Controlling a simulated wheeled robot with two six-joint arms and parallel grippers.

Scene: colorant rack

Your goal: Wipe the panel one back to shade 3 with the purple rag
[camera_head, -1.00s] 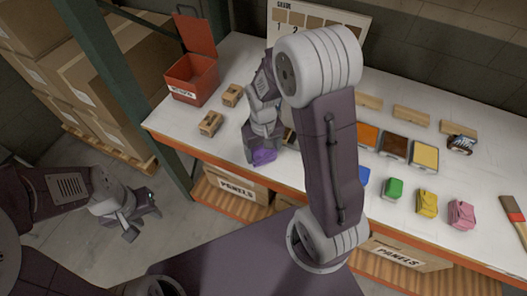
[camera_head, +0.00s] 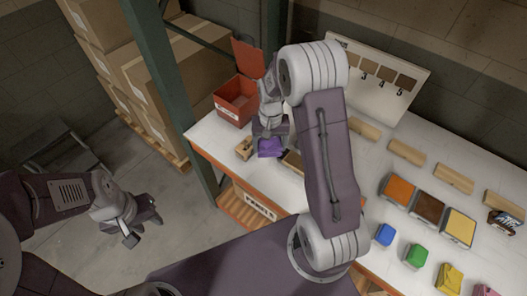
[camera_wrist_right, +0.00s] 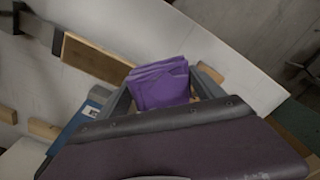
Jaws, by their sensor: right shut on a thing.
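The purple rag (camera_head: 270,147) is in my right gripper (camera_head: 268,133), low over the left part of the white bench. It also shows between the fingers in the right wrist view (camera_wrist_right: 160,85). I cannot tell whether it touches the bench. A brownish panel (camera_head: 293,161) lies just right of the rag, partly hidden by my right arm. The grade board (camera_head: 412,93) leans at the back, with shades 3, 4 and 5 showing and the lower numbers hidden. My left gripper (camera_head: 142,228) is open and empty, off the bench at left.
A red open-lidded bin (camera_head: 237,100) stands at the bench's left end. A wooden block (camera_head: 243,149) is beside the rag. Orange (camera_head: 397,190), brown (camera_head: 428,208) and yellow (camera_head: 459,226) trays and several coloured rags lie right. A green post (camera_head: 172,100) rises at left.

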